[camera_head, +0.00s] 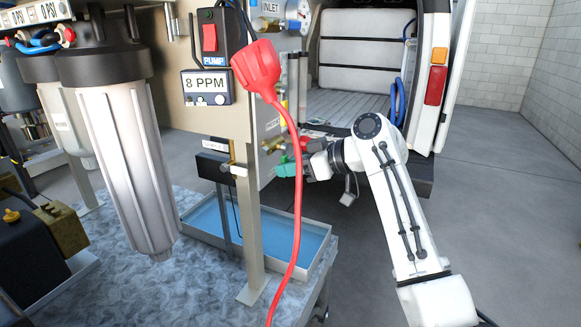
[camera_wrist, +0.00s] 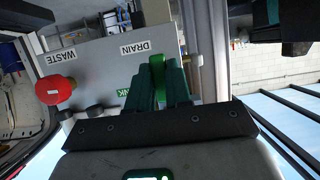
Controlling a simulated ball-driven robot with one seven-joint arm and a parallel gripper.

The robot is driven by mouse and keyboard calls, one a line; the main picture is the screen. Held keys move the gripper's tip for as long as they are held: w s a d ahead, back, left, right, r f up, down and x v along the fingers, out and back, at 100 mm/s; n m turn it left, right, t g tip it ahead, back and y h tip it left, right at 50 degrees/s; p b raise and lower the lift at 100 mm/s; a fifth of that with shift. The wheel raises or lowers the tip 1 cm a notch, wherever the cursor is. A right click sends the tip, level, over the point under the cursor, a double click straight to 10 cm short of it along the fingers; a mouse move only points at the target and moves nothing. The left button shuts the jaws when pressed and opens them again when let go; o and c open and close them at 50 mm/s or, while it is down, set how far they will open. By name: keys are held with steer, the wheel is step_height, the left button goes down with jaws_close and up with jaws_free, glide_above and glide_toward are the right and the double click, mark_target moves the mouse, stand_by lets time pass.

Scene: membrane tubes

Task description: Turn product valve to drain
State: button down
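A bright green valve handle (camera_wrist: 157,72) shows in the wrist view, in front of a grey panel (camera_wrist: 105,60). The panel bears an upside-down DRAIN label above the handle and a green label, partly hidden and ending in NK, beside it. My gripper (camera_wrist: 161,84) has dark green fingers on both sides of the handle, with no clear gap, and looks shut on it. In the head view my gripper (camera_head: 285,170) is at the right side of the upright panel, low, above the floor.
A red knob (camera_wrist: 55,90) is left of the handle, near the WASTE label. A red plug with its cord (camera_head: 257,68) hangs in front of the panel. A shallow blue-floored tray (camera_head: 310,262) lies below. A van's open rear (camera_head: 362,75) is behind. Floor at right is clear.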

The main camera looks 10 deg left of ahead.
steer(key=c, duration=1)
jaws_free()
steer(key=shift+c, duration=0.2)
steer(key=b+v, duration=0.2)
steer(key=v, duration=0.8)
steer(key=shift+d+b, duration=0.35)
steer(key=shift+b, duration=0.05)
